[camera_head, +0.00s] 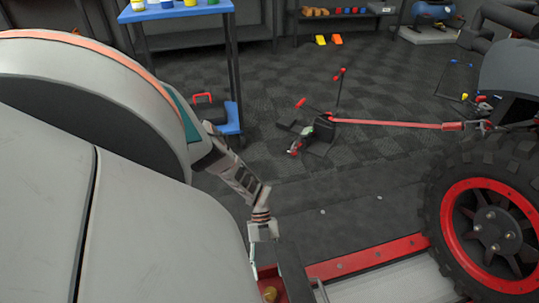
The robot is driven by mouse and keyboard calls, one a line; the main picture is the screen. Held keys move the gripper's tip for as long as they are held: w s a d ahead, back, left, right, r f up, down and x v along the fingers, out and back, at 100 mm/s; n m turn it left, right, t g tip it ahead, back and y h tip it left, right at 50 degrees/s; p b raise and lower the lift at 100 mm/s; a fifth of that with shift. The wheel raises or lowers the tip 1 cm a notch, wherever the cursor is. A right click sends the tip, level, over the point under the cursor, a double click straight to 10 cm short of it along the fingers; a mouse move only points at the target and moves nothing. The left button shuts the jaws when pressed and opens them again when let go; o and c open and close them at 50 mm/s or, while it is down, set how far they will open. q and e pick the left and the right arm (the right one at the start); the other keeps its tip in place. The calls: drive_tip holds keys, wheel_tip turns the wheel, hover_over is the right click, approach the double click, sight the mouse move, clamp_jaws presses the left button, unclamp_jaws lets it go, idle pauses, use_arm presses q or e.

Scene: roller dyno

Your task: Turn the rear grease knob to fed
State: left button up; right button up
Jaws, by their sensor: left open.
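My left gripper (264,268) is at the bottom centre, at the end of my pale arm, and points down. It is open, with its fingers partly hidden against a dark, red-edged housing (293,272). A small brass-coloured round part (270,294) shows just below the gripper at the frame's bottom edge. It may be a grease knob, but its marking and setting cannot be read. I cannot tell whether the gripper touches it. My right gripper is not in view.
A large black tyre with a red rim (489,222) stands at the right beside the red dyno rail (368,255). A red strap (400,124) runs to a floor stand (318,130). A blue cart (232,62) stands behind my arm. The dark floor between is mostly clear.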

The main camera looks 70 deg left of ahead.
use_arm(q)
drive_tip(key=shift+v, duration=1.75)
